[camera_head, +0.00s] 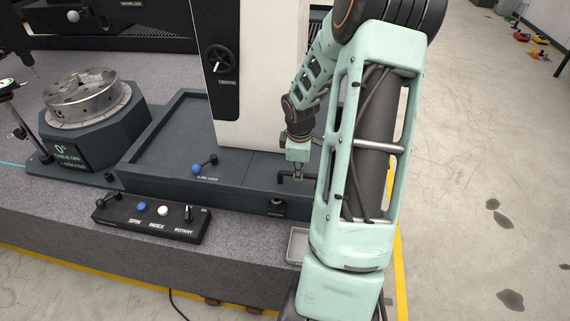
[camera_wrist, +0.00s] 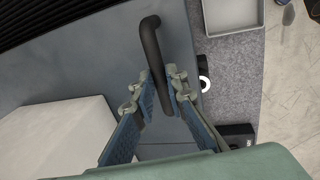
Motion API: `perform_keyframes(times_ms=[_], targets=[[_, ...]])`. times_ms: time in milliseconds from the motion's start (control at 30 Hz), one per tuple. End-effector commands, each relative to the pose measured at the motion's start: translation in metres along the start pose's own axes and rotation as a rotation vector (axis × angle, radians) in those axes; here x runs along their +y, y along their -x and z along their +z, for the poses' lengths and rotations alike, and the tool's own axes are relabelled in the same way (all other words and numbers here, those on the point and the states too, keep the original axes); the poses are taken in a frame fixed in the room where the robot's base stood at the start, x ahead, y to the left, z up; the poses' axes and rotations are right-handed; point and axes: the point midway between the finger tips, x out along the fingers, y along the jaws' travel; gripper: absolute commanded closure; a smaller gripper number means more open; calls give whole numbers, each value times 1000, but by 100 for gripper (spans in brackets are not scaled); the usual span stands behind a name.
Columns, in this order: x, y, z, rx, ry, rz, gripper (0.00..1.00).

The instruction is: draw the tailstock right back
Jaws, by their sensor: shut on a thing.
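The tall white body with a black panel (camera_head: 223,84), a handwheel and the word CENTRE stands on a dark grey slide bed; I take it for the tailstock. A dark bar handle (camera_head: 291,178) stands on the grey deck to its right. It shows as a bent black bar (camera_wrist: 151,42) in the wrist view. My gripper (camera_wrist: 162,88) is shut on this handle, one finger on each side. In the head view my gripper (camera_head: 298,164) is partly hidden by my arm. A blue-knobbed lever (camera_head: 204,164) lies on the deck before the white body.
A round chuck (camera_head: 86,98) on a dark base stands at the left, apart from the white body. A control box (camera_head: 150,217) sits in front. A small grey tray (camera_head: 298,245) lies by the bed's front right, also in the wrist view (camera_wrist: 232,16).

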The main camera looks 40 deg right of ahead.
Motion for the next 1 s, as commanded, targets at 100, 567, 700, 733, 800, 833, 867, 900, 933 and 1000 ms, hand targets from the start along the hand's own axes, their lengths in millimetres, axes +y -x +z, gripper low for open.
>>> perform_keyframes(times_ms=[100, 567, 700, 733, 800, 833, 867, 900, 933, 1000], targets=[[-1, 0, 11, -7, -2, -4, 100], [-1, -1, 16, -10, -3, -4, 100], [0, -1, 15, -9, -3, -3, 72], [0, 0, 15, -8, -2, -3, 70], [0, 0, 14, -7, -2, -3, 70], [0, 0, 14, -7, -2, -2, 70], [0, 0, 14, -7, -2, -2, 70], [0, 0, 14, -6, -2, -2, 70], [0, 0, 14, -6, -1, -2, 70], [0, 0, 13, -6, -1, -1, 70]])
